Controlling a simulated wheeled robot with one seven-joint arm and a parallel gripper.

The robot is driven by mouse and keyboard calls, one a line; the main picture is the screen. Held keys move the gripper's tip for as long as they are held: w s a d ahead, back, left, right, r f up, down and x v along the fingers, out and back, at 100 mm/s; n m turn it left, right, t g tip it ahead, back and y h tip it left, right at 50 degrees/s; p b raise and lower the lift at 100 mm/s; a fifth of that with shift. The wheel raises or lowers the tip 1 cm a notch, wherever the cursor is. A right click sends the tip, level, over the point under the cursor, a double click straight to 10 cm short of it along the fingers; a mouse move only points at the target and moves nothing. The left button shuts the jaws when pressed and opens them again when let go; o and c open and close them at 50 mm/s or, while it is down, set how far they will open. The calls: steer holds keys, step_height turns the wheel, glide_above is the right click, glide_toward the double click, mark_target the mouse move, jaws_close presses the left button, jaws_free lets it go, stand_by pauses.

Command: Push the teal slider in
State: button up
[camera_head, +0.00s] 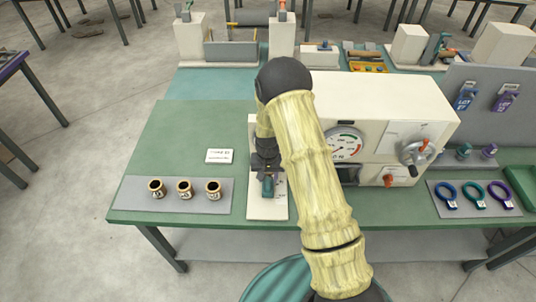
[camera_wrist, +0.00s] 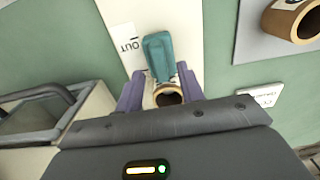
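The teal slider (camera_head: 267,188) shows in the head view just below my gripper (camera_head: 266,168), on a white plate in front of the machine. In the wrist view the teal slider (camera_wrist: 158,56) lies just beyond and between the fingertips of my gripper (camera_wrist: 160,82). The two purple fingers are spread apart, so the gripper looks open. A tube with a brown rim (camera_wrist: 168,96) sits between the fingers, nearer the palm; a gap shows beside it. Whether a finger touches the slider cannot be told. An "OUT" label (camera_wrist: 128,46) is beside the slider.
The white machine (camera_head: 390,105) with dial and levers stands right of my arm, which hides part of it. Several brown-rimmed cups (camera_head: 185,188) stand on a grey mat at left. Coloured rings (camera_head: 473,195) lie at right.

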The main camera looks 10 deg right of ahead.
mark_target(268, 181)
step_height(268, 181, up, 14)
steer(key=b, duration=0.3)
steer(key=shift+r, duration=0.25)
stand_by(0.9)
steer(key=s+d+r+n+t, duration=0.1)
steer(key=s+d+r, duration=0.1)
steer(key=s, duration=0.8)
steer(key=s+d+r+n+t, duration=0.1)
steer(key=s+r, duration=0.3)
steer(key=s, duration=0.5)
steer(key=shift+s+d+t, duration=0.3)
steer(key=shift+s+d, duration=0.1)
steer(key=shift+d, duration=0.45)
